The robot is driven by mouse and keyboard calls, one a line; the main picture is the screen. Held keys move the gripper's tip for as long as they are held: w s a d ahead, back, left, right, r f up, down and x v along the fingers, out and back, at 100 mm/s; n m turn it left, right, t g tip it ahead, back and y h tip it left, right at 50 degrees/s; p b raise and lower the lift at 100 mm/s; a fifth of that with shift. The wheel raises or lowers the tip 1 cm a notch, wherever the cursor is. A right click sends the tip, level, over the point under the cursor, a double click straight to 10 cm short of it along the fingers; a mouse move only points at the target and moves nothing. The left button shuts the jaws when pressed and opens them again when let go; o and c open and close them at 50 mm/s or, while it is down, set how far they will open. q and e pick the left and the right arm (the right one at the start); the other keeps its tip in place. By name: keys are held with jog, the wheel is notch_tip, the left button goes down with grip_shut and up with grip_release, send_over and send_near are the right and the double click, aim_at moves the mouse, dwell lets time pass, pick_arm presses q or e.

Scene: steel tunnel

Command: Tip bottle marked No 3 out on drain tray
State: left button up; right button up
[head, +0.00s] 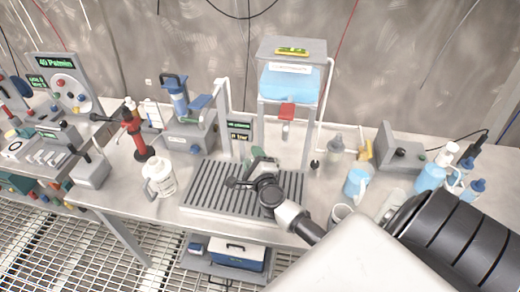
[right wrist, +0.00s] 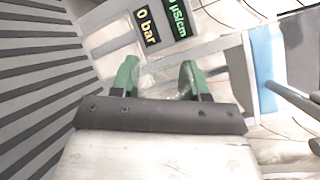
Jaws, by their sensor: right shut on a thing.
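The drain tray (head: 197,192) is a grey slatted tray at the middle of the bench; its dark slats fill the left of the right wrist view (right wrist: 32,95). My right gripper (head: 262,158) reaches over the tray's right back part. In the right wrist view its green fingers (right wrist: 160,78) are shut on a clear, see-through thing (right wrist: 163,76), which looks like a bottle. Its outline is faint, its tilt is unclear, and no No 3 mark can be read. In the head view the gripper mostly hides it. My left gripper is not in view.
A white jug (head: 160,179) stands left of the tray. A frame with a blue tank (head: 289,84) and red tap (head: 287,111) rises behind it. Blue-filled bottles (head: 432,176) and a jug (head: 355,183) stand to the right. A display post (head: 240,131) stands behind the tray.

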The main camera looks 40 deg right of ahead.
jog(key=shift+a+f+n, duration=0.15)
jog(key=shift+f+n, duration=0.3)
jog(key=shift+n, duration=0.35)
jog(key=shift+f+n, duration=0.25)
jog(key=shift+n, duration=0.15)
jog(key=shift+w+a+f+n+p, duration=0.1)
jog(key=shift+f+n+p, duration=0.1)
jog(key=shift+f+n, duration=0.3)
jog(key=shift+a+f+n+p, duration=0.15)
jog(key=shift+f+n, duration=0.1)
jog(key=shift+n, duration=0.45)
jog(key=shift+w+a+f+n+p, duration=0.15)
jog(key=shift+n+p, duration=0.2)
jog(key=shift+n, duration=0.25)
jog(key=shift+s+a+f+n+p, duration=0.1)
jog(key=shift+n+p, duration=0.2)
jog(key=shift+n, duration=0.3)
